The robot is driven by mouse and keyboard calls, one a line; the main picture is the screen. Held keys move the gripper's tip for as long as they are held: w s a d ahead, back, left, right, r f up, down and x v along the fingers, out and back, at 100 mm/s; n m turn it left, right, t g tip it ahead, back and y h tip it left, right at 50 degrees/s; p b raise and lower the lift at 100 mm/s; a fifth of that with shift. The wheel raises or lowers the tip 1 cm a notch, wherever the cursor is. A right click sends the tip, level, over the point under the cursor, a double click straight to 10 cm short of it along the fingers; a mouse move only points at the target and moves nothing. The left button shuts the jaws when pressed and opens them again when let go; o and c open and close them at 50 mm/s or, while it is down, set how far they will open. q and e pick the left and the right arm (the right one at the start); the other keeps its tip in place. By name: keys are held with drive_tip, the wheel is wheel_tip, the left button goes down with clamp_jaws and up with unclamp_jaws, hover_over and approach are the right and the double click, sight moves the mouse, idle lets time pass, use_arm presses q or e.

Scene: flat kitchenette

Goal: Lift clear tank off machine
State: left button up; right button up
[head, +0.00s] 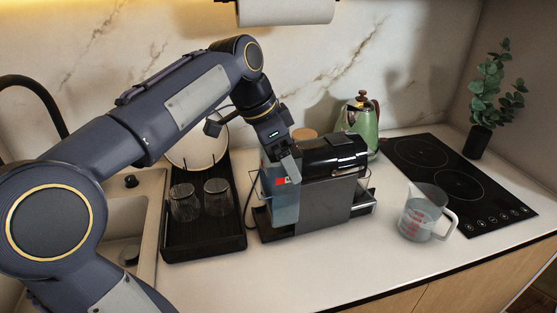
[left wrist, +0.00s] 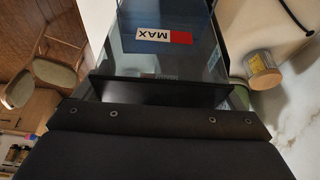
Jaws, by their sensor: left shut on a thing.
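The clear tank (head: 284,203) is a bluish transparent box at the left end of the black and grey coffee machine (head: 322,205). A red and white MAX label is on it, and it also fills the upper middle of the left wrist view (left wrist: 150,62). My left gripper (head: 287,172) comes down from above and is shut on the tank near its top. The tank looks upright beside the machine; I cannot tell whether its base is seated. My right gripper is in neither view.
A black drying tray (head: 205,250) with two glasses and a plate stands left of the machine, by the sink. A measuring jug (head: 424,214) with water, a green kettle (head: 361,124) and a black hob (head: 455,180) are to the right. The front counter is clear.

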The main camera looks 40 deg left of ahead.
use_arm(q)
drive_tip(key=s+d+r, duration=0.4)
drive_tip(key=s+d, duration=0.1)
drive_tip(key=d, duration=0.2)
drive_tip(key=shift+d+b, duration=0.15)
drive_tip(key=shift+b, duration=0.2)
drive_tip(key=shift+s, duration=0.1)
drive_tip(key=shift+d, duration=0.1)
